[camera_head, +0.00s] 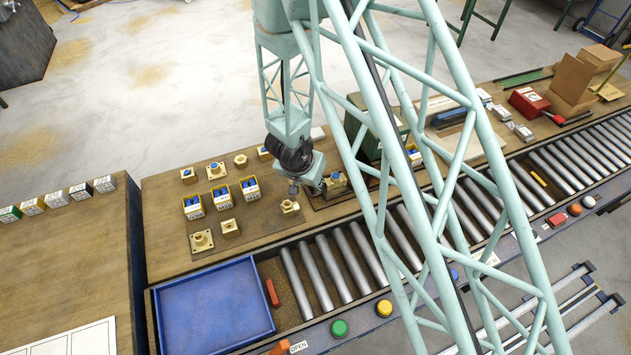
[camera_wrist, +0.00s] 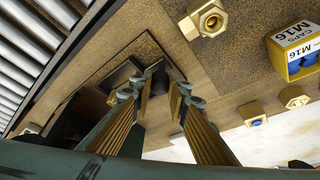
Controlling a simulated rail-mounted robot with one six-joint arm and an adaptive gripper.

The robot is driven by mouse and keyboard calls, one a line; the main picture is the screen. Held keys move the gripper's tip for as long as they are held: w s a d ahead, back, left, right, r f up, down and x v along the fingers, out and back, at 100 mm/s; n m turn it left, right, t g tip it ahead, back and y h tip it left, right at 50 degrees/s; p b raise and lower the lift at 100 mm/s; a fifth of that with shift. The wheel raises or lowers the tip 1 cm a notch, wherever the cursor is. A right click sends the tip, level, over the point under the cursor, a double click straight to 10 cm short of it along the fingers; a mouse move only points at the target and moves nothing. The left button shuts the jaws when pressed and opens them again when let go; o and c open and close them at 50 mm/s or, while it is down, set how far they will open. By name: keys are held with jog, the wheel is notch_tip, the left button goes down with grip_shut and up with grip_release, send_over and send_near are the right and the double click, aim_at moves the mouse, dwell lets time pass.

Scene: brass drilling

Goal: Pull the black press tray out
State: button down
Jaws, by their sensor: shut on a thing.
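The black press tray (camera_wrist: 117,76) shows in the wrist view as a dark, flat plate on the brown worktop. A small dark upright piece (camera_wrist: 158,79) stands at its edge, between my fingertips. My gripper (camera_wrist: 165,82) is shut on this piece; its gold-ribbed fingers reach down from the near side. In the head view my gripper (camera_head: 308,190) is low over the worktop, beside the foot of the green press (camera_head: 366,128). The arm's lattice hides part of the press, and my gripper covers most of the tray there.
Yellow bins (camera_head: 222,196) with blue caps and several brass fittings (camera_head: 202,240) stand left of my gripper. A roller conveyor (camera_head: 330,268) with a blue tray (camera_head: 213,305) runs along the front. A brass fitting (camera_wrist: 207,20) lies near my fingers in the wrist view.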

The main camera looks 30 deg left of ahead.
jog(key=c, duration=2.5)
grip_release()
jog(key=shift+r, duration=0.15)
jog(key=v, duration=1.1)
jog(key=shift+s+r, duration=0.15)
jog(key=shift+r, duration=0.15)
jog(key=shift+r, duration=0.1)
